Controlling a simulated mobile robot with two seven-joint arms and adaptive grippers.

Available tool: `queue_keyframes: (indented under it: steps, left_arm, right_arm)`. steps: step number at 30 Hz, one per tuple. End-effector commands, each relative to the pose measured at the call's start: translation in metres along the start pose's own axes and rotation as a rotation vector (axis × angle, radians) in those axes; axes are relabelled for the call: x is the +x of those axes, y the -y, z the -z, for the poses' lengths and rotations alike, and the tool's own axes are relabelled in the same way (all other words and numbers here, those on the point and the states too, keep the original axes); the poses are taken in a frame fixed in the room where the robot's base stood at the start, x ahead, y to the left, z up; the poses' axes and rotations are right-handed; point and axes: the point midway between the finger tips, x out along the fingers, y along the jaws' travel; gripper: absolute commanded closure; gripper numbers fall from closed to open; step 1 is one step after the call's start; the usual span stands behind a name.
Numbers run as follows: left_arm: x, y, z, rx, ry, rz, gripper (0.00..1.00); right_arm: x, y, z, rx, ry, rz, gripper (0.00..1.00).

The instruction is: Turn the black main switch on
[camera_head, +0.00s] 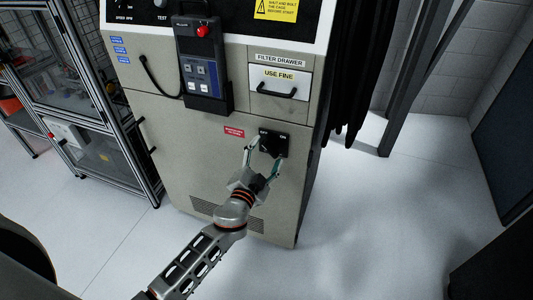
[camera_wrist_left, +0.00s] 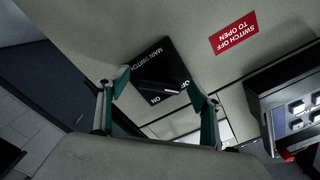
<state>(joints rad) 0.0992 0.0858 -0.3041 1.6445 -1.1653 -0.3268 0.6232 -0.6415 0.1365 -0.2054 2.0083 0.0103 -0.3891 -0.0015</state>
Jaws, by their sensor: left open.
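The black main switch (camera_head: 274,142) is mounted on the lower front of the beige cabinet, with an ON label at its upper right. In the left wrist view its black plate (camera_wrist_left: 158,68) appears turned over, with MAIN SWITCH and ON readable and the OFF label partly covered. A white mark shows on the dark knob; its exact setting is hard to tell. My left gripper (camera_head: 264,156) is open in front of the switch, its green-padded fingers (camera_wrist_left: 160,90) spread to either side of the knob. I cannot tell whether they touch it. My right gripper is not in view.
A red SWITCH OFF TO OPEN label (camera_head: 234,132) is left of the switch. Above are a filter drawer (camera_head: 279,80) with a black handle and a hanging pendant (camera_head: 202,65). A framed enclosure (camera_head: 95,110) stands left. Floor (camera_head: 370,220) at right is clear.

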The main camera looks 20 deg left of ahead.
Motion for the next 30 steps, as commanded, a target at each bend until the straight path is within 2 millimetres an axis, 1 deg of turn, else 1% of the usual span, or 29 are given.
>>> queue_keyframes:
  steps: [3, 9, 10, 11, 12, 14, 23, 30]
  left_arm:
    - [0.0034, 0.0001, -0.0001, 0.0, 0.0, 0.0, 0.35]
    - [0.0034, 0.0, -0.0002, 0.0, 0.0, 0.0, 0.35]
    - [0.0034, 0.0001, -0.0002, 0.0, 0.0, 0.0, 0.4]
    - [0.0033, 0.0, -0.0003, 0.0, 0.001, 0.0, 0.48]
    - [0.0033, 0.0, -0.0003, 0.0, 0.001, 0.0, 0.58]
    - [0.0033, 0.0, -0.0003, 0.0, 0.001, 0.0, 0.73]
    - [0.0032, 0.0002, -0.0003, 0.015, 0.001, 0.0, 0.73]
    - [0.0031, 0.001, -0.0002, 0.113, 0.0, 0.0, 0.73]
  right_arm:
    - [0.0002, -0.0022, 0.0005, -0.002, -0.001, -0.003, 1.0]
    - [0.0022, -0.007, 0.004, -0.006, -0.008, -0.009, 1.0]
    - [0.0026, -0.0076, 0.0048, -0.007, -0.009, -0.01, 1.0]
    - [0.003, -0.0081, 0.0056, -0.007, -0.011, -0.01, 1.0]
    - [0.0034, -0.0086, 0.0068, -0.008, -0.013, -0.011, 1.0]
    - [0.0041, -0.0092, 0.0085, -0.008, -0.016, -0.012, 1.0]
    - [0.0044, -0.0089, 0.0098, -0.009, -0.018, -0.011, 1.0]
    - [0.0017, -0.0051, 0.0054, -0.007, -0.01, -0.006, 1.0]
